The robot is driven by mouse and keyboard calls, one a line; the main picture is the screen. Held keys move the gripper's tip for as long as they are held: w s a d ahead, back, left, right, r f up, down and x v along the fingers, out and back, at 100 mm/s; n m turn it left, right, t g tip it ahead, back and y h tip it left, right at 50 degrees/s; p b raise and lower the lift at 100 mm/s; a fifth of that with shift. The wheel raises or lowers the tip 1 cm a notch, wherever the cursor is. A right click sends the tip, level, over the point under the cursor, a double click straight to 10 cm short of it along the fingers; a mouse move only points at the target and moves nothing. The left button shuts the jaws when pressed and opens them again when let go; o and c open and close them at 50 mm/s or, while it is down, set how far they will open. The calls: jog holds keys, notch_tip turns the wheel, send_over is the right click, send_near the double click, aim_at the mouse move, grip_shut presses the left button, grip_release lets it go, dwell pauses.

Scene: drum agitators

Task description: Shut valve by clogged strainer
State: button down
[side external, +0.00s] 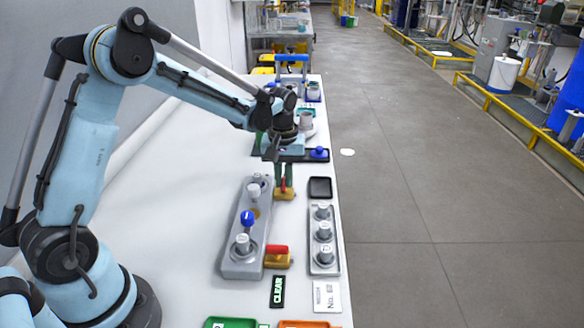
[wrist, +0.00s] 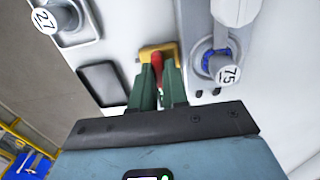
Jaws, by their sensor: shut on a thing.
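My gripper (side external: 284,180) reaches down at the far end of the grey manifold (side external: 233,262). Its green fingers (wrist: 157,78) are shut on the red handle (wrist: 157,62) of a small brass-yellow valve (side external: 285,194). The valve body (wrist: 158,49) shows just beyond the fingertips in the wrist view. A white cap marked 75 (wrist: 223,66), with blue beneath it, stands beside this valve. A second yellow valve (side external: 277,262) with a red handle (side external: 277,249) sits at the manifold's near end. I cannot tell which strainer is clogged.
A grey rack (side external: 324,256) with several canisters stands at right, near a black tray (side external: 320,187). A green CLEAR sign (side external: 278,291) and a white number card (side external: 327,297) lie in front. Green (side external: 230,323) and orange (side external: 303,324) trays sit at the front edge. The left tabletop is clear.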

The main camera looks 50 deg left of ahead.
aim_at(284, 181)
dwell(0.4)
jog(key=c, duration=1.1)
grip_release()
jog(key=shift+c, duration=0.2)
notch_tip(284, 181, up, 12)
jog(key=s+d+m+t, duration=0.2)
jog(key=s+m, duration=0.1)
jog(key=s, duration=0.2)
jog(key=s+d+f+m+t, duration=0.1)
jog(key=s+d+m+t, duration=0.1)
jog(key=s, duration=0.3)
jog(key=s+d+m+t, duration=0.3)
jog(key=s+m, duration=0.1)
jog(key=s, duration=0.1)
jog(key=shift+s+f, duration=0.15)
jog(key=shift+s, duration=0.05)
